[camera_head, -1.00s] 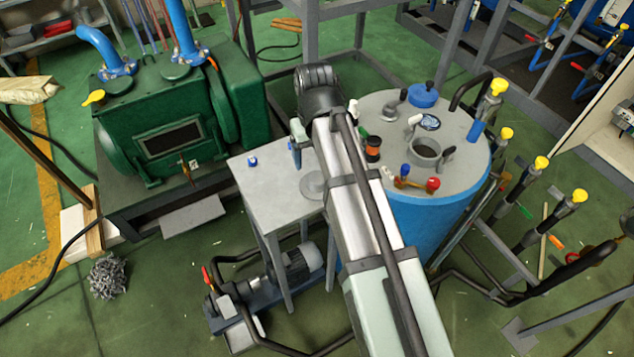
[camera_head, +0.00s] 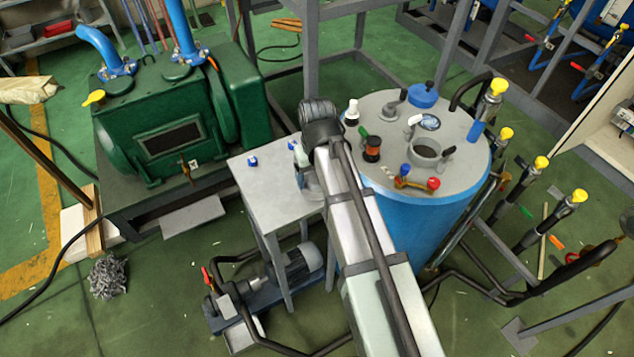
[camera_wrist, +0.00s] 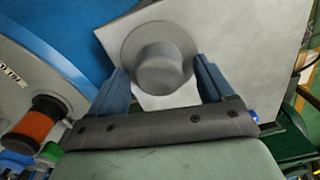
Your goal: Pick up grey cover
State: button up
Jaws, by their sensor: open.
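The grey cover (camera_wrist: 163,68) is a round disc with a raised round knob, lying on the small grey table. In the wrist view it sits between the two blue fingers of my gripper (camera_wrist: 163,85), which are apart on either side of its knob. I cannot tell whether the fingers touch it. In the head view the cover (camera_head: 313,190) is mostly hidden behind my arm, with only part of it showing. My gripper (camera_head: 300,165) is also largely hidden there, low over the right side of the table.
The small table (camera_head: 262,195) has a blue-capped item (camera_head: 252,160) on its left part. The blue vessel (camera_head: 410,225) with fittings on its lid stands right of the table. A green pump machine (camera_head: 170,125) stands left. The table's front left is clear.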

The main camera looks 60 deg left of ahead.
jog(key=shift+f, duration=0.15)
jog(key=c, duration=1.3)
